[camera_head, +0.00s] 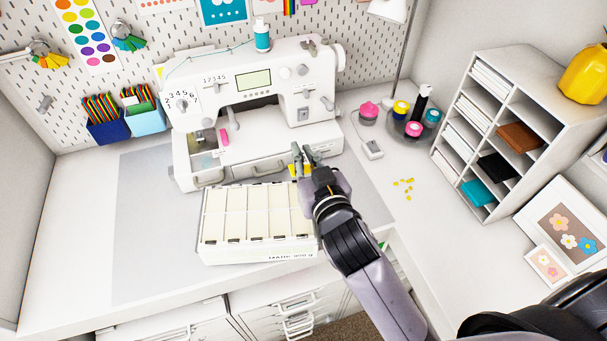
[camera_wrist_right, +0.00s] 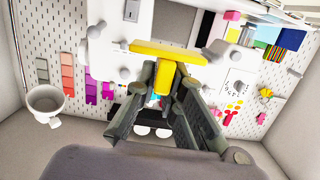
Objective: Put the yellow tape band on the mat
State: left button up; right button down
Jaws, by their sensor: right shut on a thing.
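My right gripper (camera_head: 305,157) is shut on a yellow piece, which looks like the yellow tape band (camera_head: 294,170). It is partly hidden by the fingers. In the right wrist view the band (camera_wrist_right: 168,51) shows as a flat yellow bar with a stem between the fingers (camera_wrist_right: 168,82). The gripper is in front of the sewing machine, by the back right corner of a white divided box. The pale grey mat (camera_head: 148,235) lies on the table, bare at the left and partly under the machine and box. My left gripper is not in view.
The white divided box (camera_head: 258,224) stands on the mat in front of the sewing machine (camera_head: 240,85). A round tray (camera_head: 415,135) of tape rolls and small yellow bits (camera_head: 403,187) are at right. A white shelf (camera_head: 510,110) stands further right. The mat's left part is clear.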

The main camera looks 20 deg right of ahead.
jog(key=shift+a+f, duration=0.1)
jog(key=shift+f, duration=0.75)
notch_tip(320, 180, down, 4)
jog(key=shift+f, duration=0.1)
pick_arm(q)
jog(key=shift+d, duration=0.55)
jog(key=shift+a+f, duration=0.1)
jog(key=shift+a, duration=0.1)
pick_arm(e)
jog(key=shift+f, duration=0.15)
jog(key=c, duration=2.2)
grip_release()
jog(key=o, duration=0.5)
